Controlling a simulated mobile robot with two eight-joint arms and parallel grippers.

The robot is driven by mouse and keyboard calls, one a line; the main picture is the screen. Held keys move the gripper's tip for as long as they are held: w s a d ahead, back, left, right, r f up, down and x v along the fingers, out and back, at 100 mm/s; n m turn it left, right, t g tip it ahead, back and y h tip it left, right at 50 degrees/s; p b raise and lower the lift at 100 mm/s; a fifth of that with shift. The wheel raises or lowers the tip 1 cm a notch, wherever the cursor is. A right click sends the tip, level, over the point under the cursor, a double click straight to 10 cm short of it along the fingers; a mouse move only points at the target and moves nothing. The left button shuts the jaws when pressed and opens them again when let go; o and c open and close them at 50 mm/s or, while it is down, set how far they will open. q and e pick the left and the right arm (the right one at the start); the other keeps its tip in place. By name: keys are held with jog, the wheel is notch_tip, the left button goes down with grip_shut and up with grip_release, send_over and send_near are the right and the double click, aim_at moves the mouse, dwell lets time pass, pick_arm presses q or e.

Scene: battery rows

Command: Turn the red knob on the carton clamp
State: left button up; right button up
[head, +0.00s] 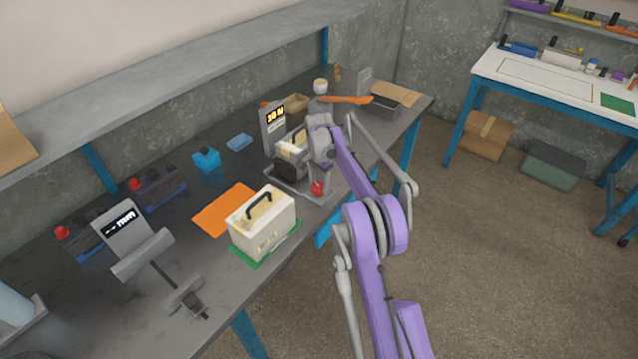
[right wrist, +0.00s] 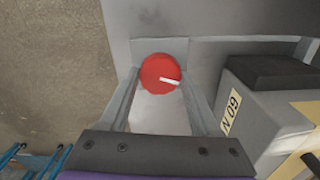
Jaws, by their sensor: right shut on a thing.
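The red knob (right wrist: 161,74) sits between the two fingers of my right gripper (right wrist: 160,80) in the right wrist view, and the fingers are shut on it. A white mark on its face points right and slightly down. In the head view the knob (head: 318,188) is at the front corner of the grey carton clamp (head: 290,187), below my right gripper (head: 322,170). A carton (head: 293,145) with a dark block against it stands in the clamp. The clamp's display (head: 274,128) seems to read 20 N. My left gripper is not in view.
A cream battery with a black handle (head: 262,225) stands on a green mat, beside an orange mat (head: 222,210). A grey gauge (head: 130,240) and blue parts (head: 206,160) are further left. Open floor lies right of the bench.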

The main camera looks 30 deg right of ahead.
aim_at(319, 186)
jog(key=m, duration=0.4)
jog(key=shift+m, duration=1.9)
jog(key=o, duration=1.4)
notch_tip(319, 186, up, 11)
jog(key=shift+f+p, duration=0.1)
jog(key=shift+p, duration=0.3)
